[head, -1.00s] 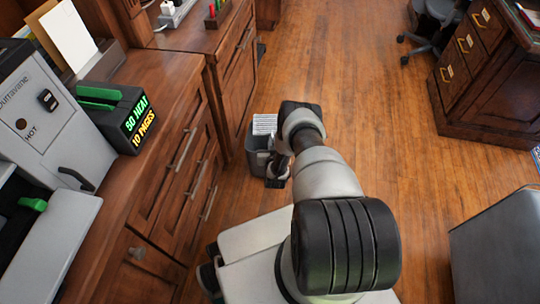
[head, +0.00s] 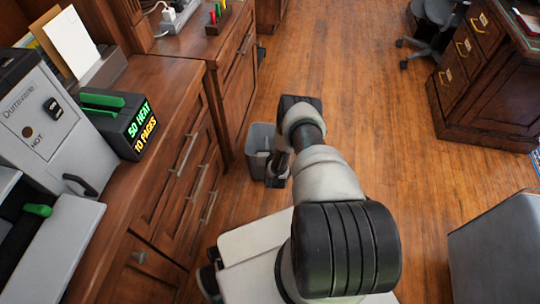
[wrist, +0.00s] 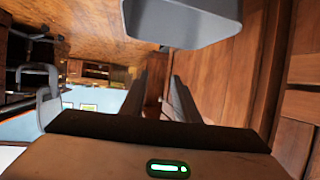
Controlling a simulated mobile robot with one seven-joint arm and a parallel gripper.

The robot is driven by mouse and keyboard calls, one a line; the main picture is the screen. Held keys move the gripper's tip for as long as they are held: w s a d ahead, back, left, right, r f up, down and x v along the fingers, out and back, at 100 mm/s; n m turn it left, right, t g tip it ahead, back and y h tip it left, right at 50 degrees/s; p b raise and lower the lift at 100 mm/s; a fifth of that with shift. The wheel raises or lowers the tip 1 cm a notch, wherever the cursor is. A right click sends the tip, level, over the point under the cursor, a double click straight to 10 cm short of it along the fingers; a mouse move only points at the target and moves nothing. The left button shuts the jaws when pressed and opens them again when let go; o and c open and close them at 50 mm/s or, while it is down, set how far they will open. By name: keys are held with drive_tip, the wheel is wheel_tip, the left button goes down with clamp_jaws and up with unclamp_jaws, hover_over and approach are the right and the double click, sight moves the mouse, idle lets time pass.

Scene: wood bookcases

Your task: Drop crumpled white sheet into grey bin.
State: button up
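The grey bin (head: 256,165) stands on the wood floor, left of my arm and close to the drawer cabinets. A grey bin wall (wrist: 180,22) also shows at the top of the wrist view. My gripper (wrist: 164,88) is open, with a clear gap between its two dark fingers and no sheet in it. In the head view my gripper is at the bin's right side, partly hidden by my arm. The crumpled white sheet is not clearly seen in either view now; much of the bin's inside is hidden from me.
Wood drawer cabinets (head: 180,170) run along the left. A grey machine (head: 40,125) and a black box with a lit display (head: 125,125) stand on top. A wooden desk (head: 495,85) and office chair are at the upper right. A grey cabinet (head: 495,235) is at the lower right. The floor between is clear.

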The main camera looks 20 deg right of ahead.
wheel_tip(320, 180, up, 6)
drive_tip(key=p, duration=0.1)
drive_tip(key=shift+r+p, duration=0.25)
drive_tip(key=shift+p, duration=0.15)
